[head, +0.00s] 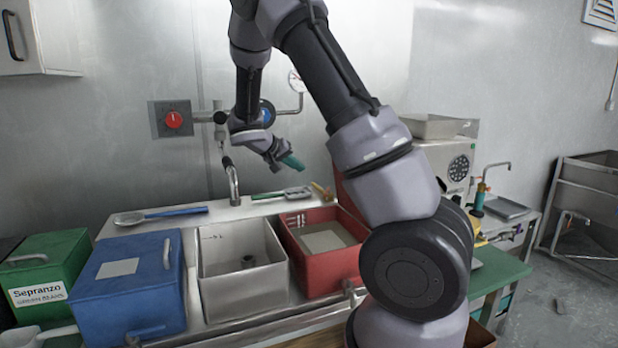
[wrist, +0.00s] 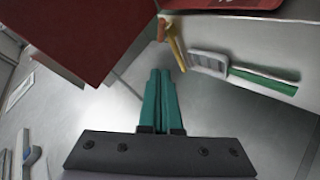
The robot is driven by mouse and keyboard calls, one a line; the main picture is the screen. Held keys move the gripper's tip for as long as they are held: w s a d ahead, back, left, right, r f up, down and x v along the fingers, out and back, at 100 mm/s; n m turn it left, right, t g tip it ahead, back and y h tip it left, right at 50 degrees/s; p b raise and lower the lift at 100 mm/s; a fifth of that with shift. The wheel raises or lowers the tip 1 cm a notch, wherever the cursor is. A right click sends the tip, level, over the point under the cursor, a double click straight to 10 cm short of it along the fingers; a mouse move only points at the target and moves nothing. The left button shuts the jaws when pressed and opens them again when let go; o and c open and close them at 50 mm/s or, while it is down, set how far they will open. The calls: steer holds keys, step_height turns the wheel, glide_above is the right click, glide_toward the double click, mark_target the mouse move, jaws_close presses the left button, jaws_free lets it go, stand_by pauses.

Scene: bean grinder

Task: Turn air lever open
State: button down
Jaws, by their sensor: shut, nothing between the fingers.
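I cannot tell for sure which part is the air lever. A yellow lever-like part (head: 481,240) shows beside the pipe fittings at the right, partly hidden by my arm. A blue round part (head: 266,113) sits on the wall pipe below a gauge (head: 297,81), partly behind my arm. My gripper (head: 292,161) hangs over the back ledge of the sink, above the red bin, touching nothing visible. Its teal fingers (wrist: 160,80) are together and empty in the wrist view.
A slotted spatula (head: 297,193) and a small yellow tool (head: 322,191) lie on the back ledge. In front stand a red bin (head: 350,268), a grey basin (head: 225,292) and a blue bin (head: 140,298). A red knob (head: 173,119) is on the wall. Air above the bins is clear.

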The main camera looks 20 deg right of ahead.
mark_target(327, 192)
steer(key=s+f+x, duration=0.1)
steer(key=s+x, duration=0.1)
steer(key=x, duration=1)
steer(key=shift+s+a+f, duration=0.15)
steer(key=shift+s+f, duration=0.05)
steer(key=shift+f, duration=0.15)
